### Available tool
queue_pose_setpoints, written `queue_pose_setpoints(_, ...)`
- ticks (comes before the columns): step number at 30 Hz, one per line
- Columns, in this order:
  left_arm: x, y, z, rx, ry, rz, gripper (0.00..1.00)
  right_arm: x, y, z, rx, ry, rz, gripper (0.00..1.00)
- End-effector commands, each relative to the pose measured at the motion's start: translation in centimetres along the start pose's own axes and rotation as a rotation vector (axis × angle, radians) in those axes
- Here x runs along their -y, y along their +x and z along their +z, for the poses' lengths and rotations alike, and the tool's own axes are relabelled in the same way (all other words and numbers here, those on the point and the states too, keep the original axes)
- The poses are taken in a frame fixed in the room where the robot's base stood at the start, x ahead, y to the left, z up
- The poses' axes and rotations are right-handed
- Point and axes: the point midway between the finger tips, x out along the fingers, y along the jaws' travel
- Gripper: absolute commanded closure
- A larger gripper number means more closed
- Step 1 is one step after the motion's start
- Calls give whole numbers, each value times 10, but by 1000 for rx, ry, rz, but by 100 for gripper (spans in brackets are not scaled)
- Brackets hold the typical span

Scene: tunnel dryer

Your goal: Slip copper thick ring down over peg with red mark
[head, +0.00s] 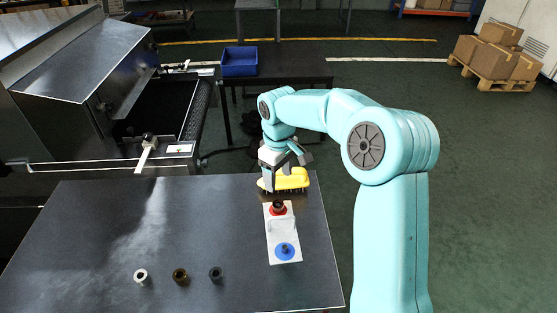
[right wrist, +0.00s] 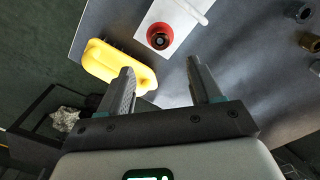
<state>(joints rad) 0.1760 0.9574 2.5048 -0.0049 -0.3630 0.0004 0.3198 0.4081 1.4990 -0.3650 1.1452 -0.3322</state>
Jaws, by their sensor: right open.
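A white board (head: 269,230) lies on the dark metal table with a red mark (head: 271,211) at its far end and a blue mark (head: 285,251) at its near end. The blue mark's peg looks bare. My right gripper (head: 287,172) is open and empty, beyond the red mark, near a yellow brush. My left gripper is out of view.
The yellow brush (head: 292,180) lies at the table's far right edge. A silver ring (head: 141,277), a brassy ring (head: 180,276) and a dark grey ring (head: 216,273) stand near the front. A blue bin (head: 239,62) is on a back table. The table's left is clear.

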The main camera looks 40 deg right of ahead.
Motion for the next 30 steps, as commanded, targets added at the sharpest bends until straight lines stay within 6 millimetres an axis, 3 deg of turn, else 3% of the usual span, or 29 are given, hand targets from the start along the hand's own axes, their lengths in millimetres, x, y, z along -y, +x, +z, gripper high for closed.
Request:
queue_pose_setpoints(3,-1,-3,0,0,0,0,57,0,-26,-1,-3,0,1,36)
queue_pose_setpoints(9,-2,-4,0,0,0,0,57,0,-48,0,0,0,0,36)
queue_pose_setpoints(30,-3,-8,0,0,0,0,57,0,-55,0,1,0,0,36)
